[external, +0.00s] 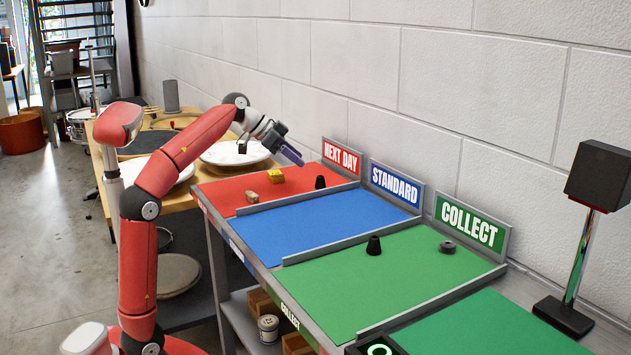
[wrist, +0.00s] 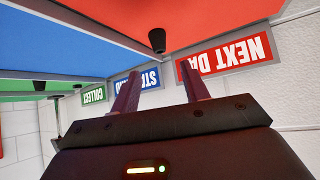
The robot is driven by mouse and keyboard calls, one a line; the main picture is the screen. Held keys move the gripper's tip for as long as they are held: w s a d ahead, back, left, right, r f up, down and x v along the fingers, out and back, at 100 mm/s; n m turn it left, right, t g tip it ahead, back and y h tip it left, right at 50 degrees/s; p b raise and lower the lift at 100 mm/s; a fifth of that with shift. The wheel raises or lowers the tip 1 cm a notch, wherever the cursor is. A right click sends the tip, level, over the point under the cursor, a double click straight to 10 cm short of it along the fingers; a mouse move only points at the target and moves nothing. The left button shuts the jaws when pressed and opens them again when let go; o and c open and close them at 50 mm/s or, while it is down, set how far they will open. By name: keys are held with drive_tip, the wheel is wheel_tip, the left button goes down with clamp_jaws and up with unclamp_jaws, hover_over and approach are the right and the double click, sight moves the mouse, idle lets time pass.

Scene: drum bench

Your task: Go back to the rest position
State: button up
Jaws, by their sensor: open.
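My gripper (external: 291,155) is raised above the back edge of the red NEXT DAY section (external: 225,195), near the wall. Its fingers are apart and nothing is between them in the wrist view (wrist: 160,88). A small black tapered piece (external: 320,182) stands on the red section below and right of my gripper; it also shows beyond the fingers in the wrist view (wrist: 157,40). A yellow block (external: 275,176) and a small tan piece (external: 252,197) are also on the red section.
The blue STANDARD section (external: 325,228) is bare. The green COLLECT section (external: 335,285) holds a black tapered piece (external: 374,246) and a dark round piece (external: 447,247). Upright signs (external: 395,186) line the wall side. A black speaker on a stand (external: 601,175) is at right.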

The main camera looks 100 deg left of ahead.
drive_tip(key=shift+v, duration=1.05)
